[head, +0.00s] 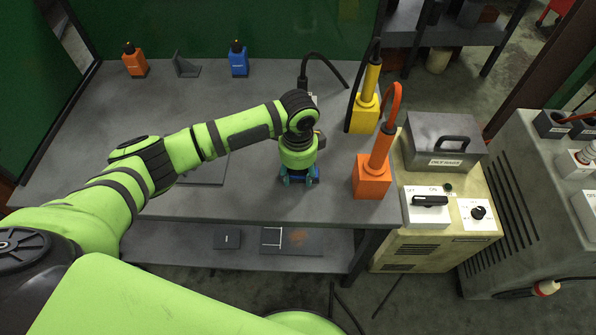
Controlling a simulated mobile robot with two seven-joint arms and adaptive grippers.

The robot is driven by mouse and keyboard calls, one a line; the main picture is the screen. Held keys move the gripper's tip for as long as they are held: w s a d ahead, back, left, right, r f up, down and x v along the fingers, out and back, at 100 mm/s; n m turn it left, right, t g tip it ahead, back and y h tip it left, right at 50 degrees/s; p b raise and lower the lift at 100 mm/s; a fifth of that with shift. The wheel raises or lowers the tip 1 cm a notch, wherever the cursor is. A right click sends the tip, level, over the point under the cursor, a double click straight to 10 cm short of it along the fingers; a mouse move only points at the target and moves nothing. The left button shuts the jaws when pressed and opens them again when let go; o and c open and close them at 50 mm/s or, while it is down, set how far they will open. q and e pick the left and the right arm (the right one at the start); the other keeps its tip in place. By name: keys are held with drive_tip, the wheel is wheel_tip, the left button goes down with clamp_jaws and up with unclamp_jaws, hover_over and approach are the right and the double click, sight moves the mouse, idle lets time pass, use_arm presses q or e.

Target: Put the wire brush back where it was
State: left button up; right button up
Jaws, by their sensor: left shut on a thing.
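My left gripper (299,179) points down at the front middle of the grey workbench (230,196). It is shut on a small blue thing (315,174), mostly hidden by the fingers and wrist. I cannot tell whether this blue thing touches the bench top. I cannot make out a wire brush for certain anywhere in view. My right gripper is not in view.
An orange holder (371,177) and a yellow holder (365,113) with upright tools stand right of the gripper. An orange bottle (134,62), a dark bracket (186,66) and a blue bottle (238,60) stand at the back. A beige machine (435,245) adjoins the bench.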

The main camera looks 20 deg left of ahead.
use_arm(q)
drive_tip(key=shift+f, duration=0.15)
drive_tip(key=o, duration=1.1)
wheel_tip(320, 180, up, 12)
drive_tip(key=shift+r+b, duration=0.2)
drive_tip(key=shift+b, duration=0.1)
